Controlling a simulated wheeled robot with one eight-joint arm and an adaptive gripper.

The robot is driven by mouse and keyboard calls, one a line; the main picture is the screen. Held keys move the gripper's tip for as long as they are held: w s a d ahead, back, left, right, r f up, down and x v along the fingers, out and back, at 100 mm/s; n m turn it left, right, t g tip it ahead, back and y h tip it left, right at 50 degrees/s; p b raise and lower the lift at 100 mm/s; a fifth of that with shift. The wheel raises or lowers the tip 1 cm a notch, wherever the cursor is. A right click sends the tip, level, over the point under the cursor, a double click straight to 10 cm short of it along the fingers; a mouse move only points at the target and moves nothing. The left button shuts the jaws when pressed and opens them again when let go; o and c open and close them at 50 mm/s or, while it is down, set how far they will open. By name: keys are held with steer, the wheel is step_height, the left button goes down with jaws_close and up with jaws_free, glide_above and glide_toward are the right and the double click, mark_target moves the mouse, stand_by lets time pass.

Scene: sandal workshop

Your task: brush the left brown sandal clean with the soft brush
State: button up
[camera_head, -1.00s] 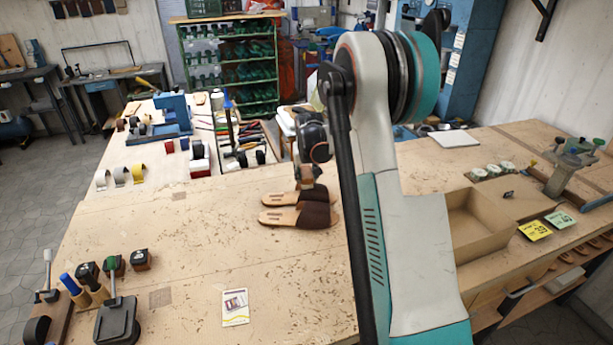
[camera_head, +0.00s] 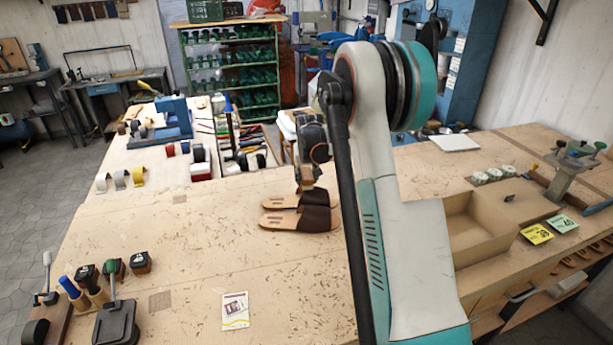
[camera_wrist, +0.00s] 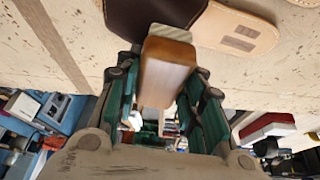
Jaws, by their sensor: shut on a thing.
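Two sandals with dark brown straps and tan soles lie side by side on the workbench in the head view, a nearer one (camera_head: 299,218) and a farther one (camera_head: 283,202). In the wrist view, a sandal's dark strap (camera_wrist: 145,14) and tan sole (camera_wrist: 240,32) show at the top. My gripper (camera_wrist: 157,100) is shut on the soft brush (camera_wrist: 167,72), a wooden block with a pale end. The brush is close to the sandal, but contact cannot be told. In the head view my gripper (camera_head: 305,186) is over the farther sandal; its fingers are partly hidden.
The workbench (camera_head: 190,240) is clear left of the sandals. A paper card (camera_head: 235,310) lies nearer. An open wooden box (camera_head: 476,228) is on the right. Tape rolls (camera_head: 120,177) and a tool tray (camera_head: 240,160) stand farther back.

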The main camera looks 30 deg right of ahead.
steer(key=shift+s+a, duration=0.1)
steer(key=shift+s, duration=0.05)
steer(key=shift+s+a, duration=0.3)
steer(key=shift+s, duration=0.25)
steer(key=shift+s+a, duration=0.25)
steer(key=shift+s, duration=0.3)
steer(key=shift+r+p, duration=1.9)
steer(key=shift+r, duration=2.15)
steer(key=shift+w+f, duration=0.1)
steer(key=shift+f, duration=0.1)
